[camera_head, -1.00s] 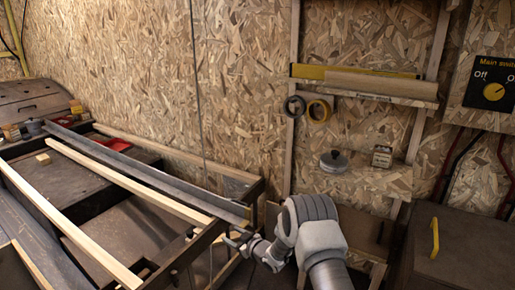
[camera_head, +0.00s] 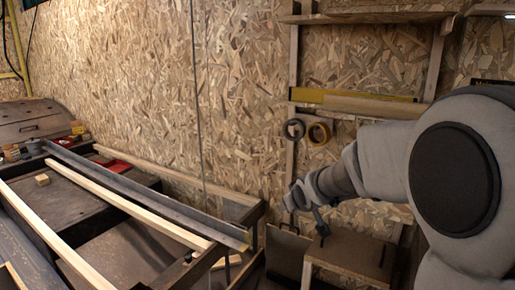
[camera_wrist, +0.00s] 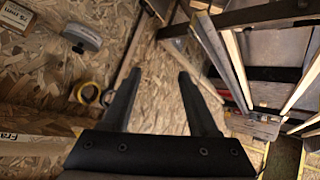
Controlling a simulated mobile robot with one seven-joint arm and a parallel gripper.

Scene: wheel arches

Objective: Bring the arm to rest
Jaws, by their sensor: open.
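My gripper (camera_head: 307,208) shows in the head view in front of the chipboard wall, right of the rack's end. My grey arm reaches in from the right edge. In the wrist view my gripper (camera_wrist: 158,90) has its two dark fingers apart, with only the wall behind them. The gripper is open and holds nothing that I can see.
The rack (camera_head: 190,240) with long bars fills the left. A shelf (camera_head: 365,104) with a yellow level (camera_head: 350,96) is on the wall; tape rolls (camera_head: 318,133) hang below it. My arm hides the right side.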

